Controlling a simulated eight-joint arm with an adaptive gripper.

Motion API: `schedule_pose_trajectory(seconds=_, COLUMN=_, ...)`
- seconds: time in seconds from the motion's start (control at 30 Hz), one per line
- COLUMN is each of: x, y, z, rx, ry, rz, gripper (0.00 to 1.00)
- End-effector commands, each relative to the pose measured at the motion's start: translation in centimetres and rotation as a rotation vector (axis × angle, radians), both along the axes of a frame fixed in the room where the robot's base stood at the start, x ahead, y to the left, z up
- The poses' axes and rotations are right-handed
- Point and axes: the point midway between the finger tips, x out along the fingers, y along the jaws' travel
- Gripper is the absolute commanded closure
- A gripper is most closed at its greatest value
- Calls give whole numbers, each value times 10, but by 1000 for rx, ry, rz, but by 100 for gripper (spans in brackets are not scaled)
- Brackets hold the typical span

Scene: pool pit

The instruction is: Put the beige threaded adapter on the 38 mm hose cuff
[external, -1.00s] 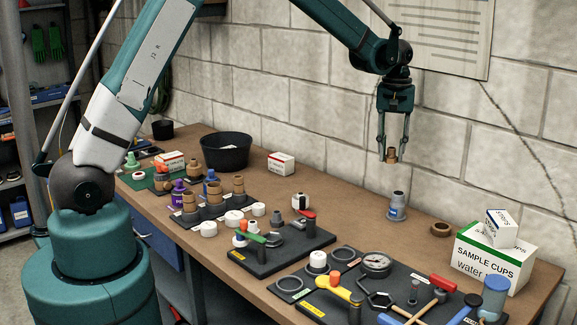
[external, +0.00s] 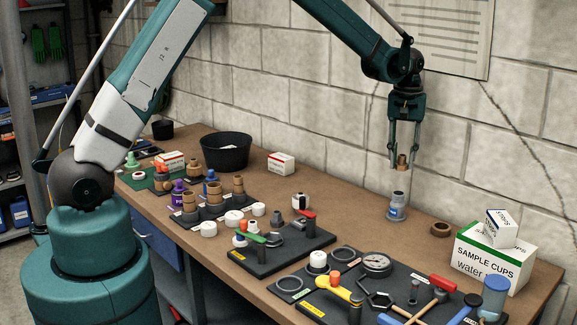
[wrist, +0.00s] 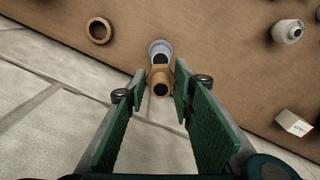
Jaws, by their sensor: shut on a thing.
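My gripper (external: 402,164) is shut on the beige threaded adapter (external: 401,162), which hangs upright between the fingertips. The adapter (wrist: 160,80) also shows between the green finger pads in the wrist view. The grey-blue hose cuff (external: 397,207) stands upright on the bench with a blue label.
A brown ring (external: 440,229) lies on the bench right of the cuff. A sample cups box (external: 490,258) stands farther right, with a smaller box on top. Tool boards (external: 268,255) lie in front. The block wall is close behind.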

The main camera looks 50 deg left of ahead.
Motion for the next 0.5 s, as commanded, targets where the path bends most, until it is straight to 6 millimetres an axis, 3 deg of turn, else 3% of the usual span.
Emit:
schedule_pose_trajectory(seconds=0.23, x=0, y=0, z=-33, rx=0, ry=0, rz=0, gripper=87)
schedule_pose_trajectory(seconds=0.5, x=0, y=0, z=-42, rx=0, ry=0, rz=0, gripper=87)
